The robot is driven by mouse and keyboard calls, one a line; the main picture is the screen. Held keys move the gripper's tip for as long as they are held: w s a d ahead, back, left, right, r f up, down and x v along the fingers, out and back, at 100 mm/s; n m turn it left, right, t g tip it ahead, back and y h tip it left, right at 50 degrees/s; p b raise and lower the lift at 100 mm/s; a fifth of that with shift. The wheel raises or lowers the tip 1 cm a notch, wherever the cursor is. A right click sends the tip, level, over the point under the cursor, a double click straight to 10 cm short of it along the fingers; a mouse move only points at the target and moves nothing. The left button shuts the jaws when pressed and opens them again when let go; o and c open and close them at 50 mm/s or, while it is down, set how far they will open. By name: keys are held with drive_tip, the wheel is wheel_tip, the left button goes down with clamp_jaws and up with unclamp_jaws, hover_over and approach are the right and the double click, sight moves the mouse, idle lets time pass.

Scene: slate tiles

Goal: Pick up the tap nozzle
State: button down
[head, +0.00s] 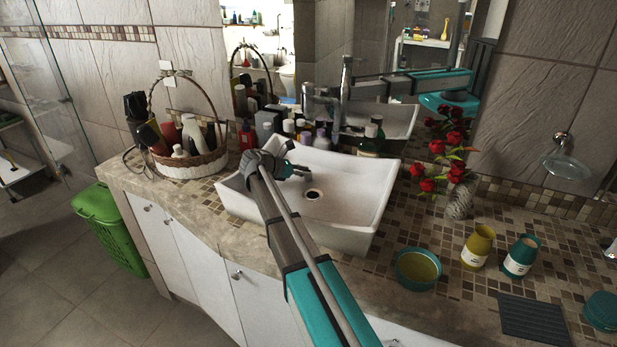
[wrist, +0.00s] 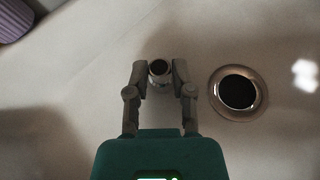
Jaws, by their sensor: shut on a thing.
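The tap nozzle (wrist: 159,72) is a small metal cylinder with a dark round opening facing the wrist camera. My gripper (wrist: 160,78) is shut on it, with one finger on each side. In the head view my gripper (head: 298,172) is inside the white basin (head: 345,220), to the upper left of the drain. The nozzle is too small or hidden to make out there. I cannot tell whether the nozzle touches the basin floor.
The drain (wrist: 238,92) lies right of my gripper. Several bottles (head: 310,128) and the tap (head: 346,75) stand behind the basin. A wicker basket (head: 195,168) is at left; a vase of red roses (head: 459,203) and several jars are at right.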

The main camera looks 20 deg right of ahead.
drive_tip(key=shift+r, duration=0.2)
wheel_tip(320, 180, up, 3)
drive_tip(key=p, duration=0.3)
drive_tip(key=s+a+r+p, duration=0.2)
drive_tip(key=s+r+p, duration=0.7)
drive_tip(key=s, duration=0.5)
drive_tip(key=shift+r+p, duration=0.35)
drive_tip(key=shift+p, duration=0.15)
drive_tip(key=shift+a, duration=0.1)
